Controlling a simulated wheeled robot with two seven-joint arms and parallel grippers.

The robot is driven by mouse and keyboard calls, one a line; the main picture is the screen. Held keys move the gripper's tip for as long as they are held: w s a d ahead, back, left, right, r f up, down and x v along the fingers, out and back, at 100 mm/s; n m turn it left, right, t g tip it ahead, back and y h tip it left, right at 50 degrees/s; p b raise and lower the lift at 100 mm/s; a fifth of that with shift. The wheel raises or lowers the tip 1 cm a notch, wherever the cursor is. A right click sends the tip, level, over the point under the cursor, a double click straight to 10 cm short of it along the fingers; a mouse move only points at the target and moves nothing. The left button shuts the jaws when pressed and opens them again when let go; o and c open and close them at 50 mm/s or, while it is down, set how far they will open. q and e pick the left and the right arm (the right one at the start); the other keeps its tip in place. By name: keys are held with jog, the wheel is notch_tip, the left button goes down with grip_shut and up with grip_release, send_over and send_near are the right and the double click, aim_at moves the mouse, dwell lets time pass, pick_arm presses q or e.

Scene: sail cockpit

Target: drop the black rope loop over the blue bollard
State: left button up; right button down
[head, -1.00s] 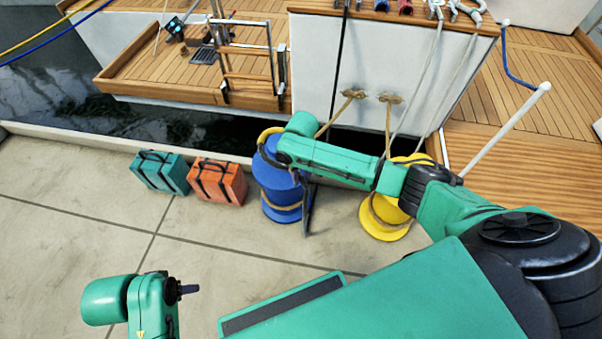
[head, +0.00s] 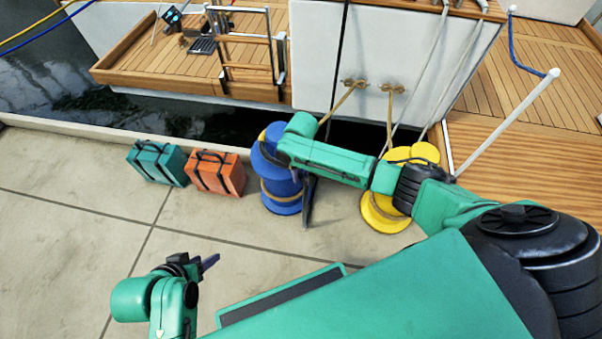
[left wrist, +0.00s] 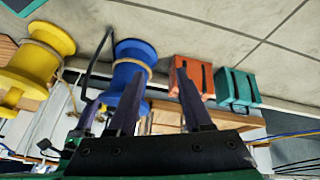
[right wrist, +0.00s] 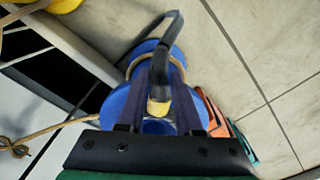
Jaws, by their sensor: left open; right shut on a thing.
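The blue bollard (head: 280,175) stands upright on the quay, with tan rope around its middle. It also shows in the left wrist view (left wrist: 134,52) and the right wrist view (right wrist: 112,105). My right gripper (right wrist: 168,75) is shut on the black rope loop (right wrist: 172,25) at its yellow part. The loop hangs down the bollard's right side in the head view (head: 308,203); I cannot tell whether it encloses the bollard. My arm hides much of the bollard top and right gripper there. My left gripper (head: 207,262) is open and empty, low at left, apart from the bollard.
A yellow bollard (head: 382,215) stands to the right, partly behind my right arm. A teal case (head: 157,162) and an orange case (head: 216,174) stand left of the blue bollard. Water and a boat lie beyond the quay edge. The quay at front left is clear.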

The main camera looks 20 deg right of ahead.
jog(key=c, duration=0.5)
grip_release()
jog(key=shift+r, duration=0.1)
pick_arm(q)
jog(key=s+a+r+g+y+p, duration=0.2)
jog(key=s+a+r+g+p, duration=0.1)
jog(key=a+r, duration=0.15)
pick_arm(e)
notch_tip(320, 180, up, 6)
jog(key=shift+f, duration=0.15)
pick_arm(q)
notch_tip(320, 180, down, 10)
jog(key=a+p, duration=0.1)
jog(key=p, duration=0.2)
jog(key=shift+s+a+r+n+g, duration=0.2)
jog(key=shift+a+r+n+g, duration=0.1)
jog(key=shift+a+n, duration=0.1)
pick_arm(e)
notch_tip(320, 180, up, 9)
jog(key=shift+f, duration=0.15)
jog(key=shift+s, duration=0.1)
